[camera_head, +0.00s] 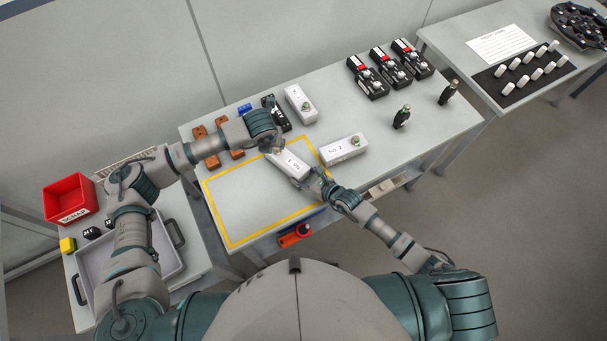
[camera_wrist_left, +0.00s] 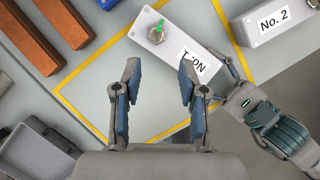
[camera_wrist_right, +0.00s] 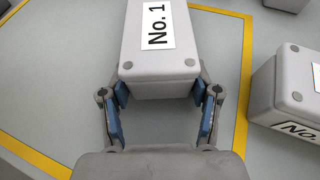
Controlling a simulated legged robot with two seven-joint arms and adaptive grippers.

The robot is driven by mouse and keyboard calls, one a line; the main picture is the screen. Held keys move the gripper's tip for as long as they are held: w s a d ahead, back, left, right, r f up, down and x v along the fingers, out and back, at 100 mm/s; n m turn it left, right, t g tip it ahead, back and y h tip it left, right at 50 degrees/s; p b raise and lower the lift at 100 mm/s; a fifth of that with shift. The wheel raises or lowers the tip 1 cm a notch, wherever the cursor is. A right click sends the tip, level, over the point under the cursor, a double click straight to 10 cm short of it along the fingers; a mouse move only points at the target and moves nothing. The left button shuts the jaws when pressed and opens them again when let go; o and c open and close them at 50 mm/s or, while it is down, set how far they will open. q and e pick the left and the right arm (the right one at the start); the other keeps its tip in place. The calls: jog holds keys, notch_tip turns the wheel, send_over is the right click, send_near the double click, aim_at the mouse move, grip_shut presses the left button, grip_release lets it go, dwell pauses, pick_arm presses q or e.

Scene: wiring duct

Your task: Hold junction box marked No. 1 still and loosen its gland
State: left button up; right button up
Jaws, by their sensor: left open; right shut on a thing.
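The junction box marked No. 1 (camera_head: 288,164) is a pale grey box by the right part of the yellow outline on the table. My right gripper (camera_head: 318,181) is shut on its near end; the right wrist view shows the blue finger pads (camera_wrist_right: 160,93) against both sides of the box (camera_wrist_right: 160,60). In the left wrist view its gland (camera_wrist_left: 157,34) has a metal body and a green part on top, at the end away from the right gripper. My left gripper (camera_wrist_left: 157,80) is open and empty, with the gland ahead of its fingers. In the head view the left hand (camera_head: 270,143) covers the gland end.
Box No. 2 (camera_head: 344,149) stands close to the right, and another similar box (camera_head: 299,103) stands behind. Orange-brown blocks (camera_wrist_left: 48,30) lie to the left. A red scrap bin (camera_head: 69,198) is at far left. The area inside the yellow outline (camera_head: 236,240) is mostly clear.

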aim_at(275, 149)
pick_arm(q)
jog(key=shift+a+r, duration=0.1)
jog(key=shift+a, duration=0.2)
jog(key=o, duration=0.3)
jog(key=shift+d+r, duration=0.1)
jog(key=shift+d, duration=0.1)
jog(key=w+f+n, duration=0.1)
jog(key=f, duration=0.2)
jog(key=w+f+n+y, duration=0.1)
jog(key=f, duration=0.2)
jog(key=w+f+n, duration=0.1)
jog(key=w+f, duration=0.1)
jog(key=f, duration=0.1)
jog(key=shift+f+n+t, duration=0.15)
jog(key=shift+n+t, duration=0.15)
jog(key=shift+n, duration=0.1)
jog(key=shift+d, duration=0.1)
jog(key=shift+s, duration=0.1)
